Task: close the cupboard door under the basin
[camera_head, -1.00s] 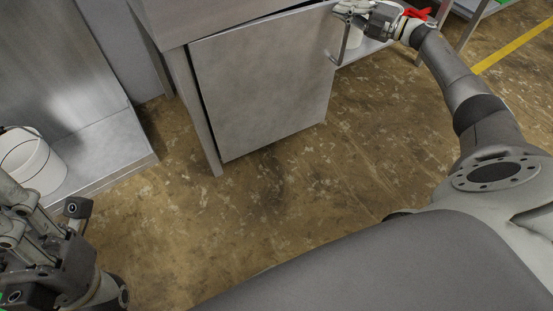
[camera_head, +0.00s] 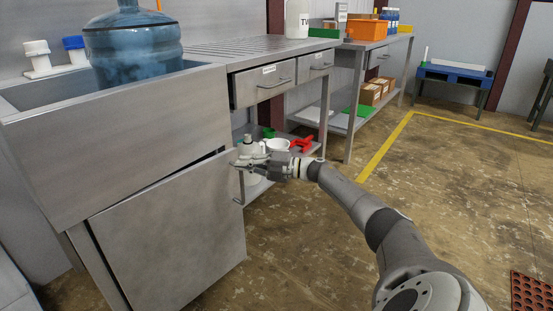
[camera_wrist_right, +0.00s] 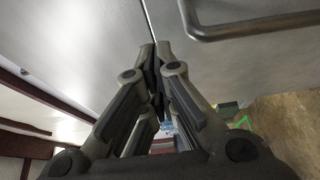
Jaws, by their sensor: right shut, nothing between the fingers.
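The grey cupboard door (camera_head: 170,240) under the basin (camera_head: 120,130) stands slightly ajar, with a dark gap along its top edge. Its bar handle (camera_head: 241,188) is near the door's right edge; it also shows in the wrist view (camera_wrist_right: 262,27). My right gripper (camera_head: 240,162) is shut and empty at the door's upper right corner, just above the handle. In the wrist view its fingertips (camera_wrist_right: 155,46) point at the seam beside the door panel (camera_wrist_right: 240,65). Whether they touch the door I cannot tell. My left gripper is not in view.
A blue water jug (camera_head: 133,48) stands in the basin. A steel table (camera_head: 250,48) with drawers adjoins on the right; its lower shelf holds a white bowl (camera_head: 278,145) and a red object (camera_head: 301,145) behind my gripper. The floor (camera_head: 300,240) in front is clear.

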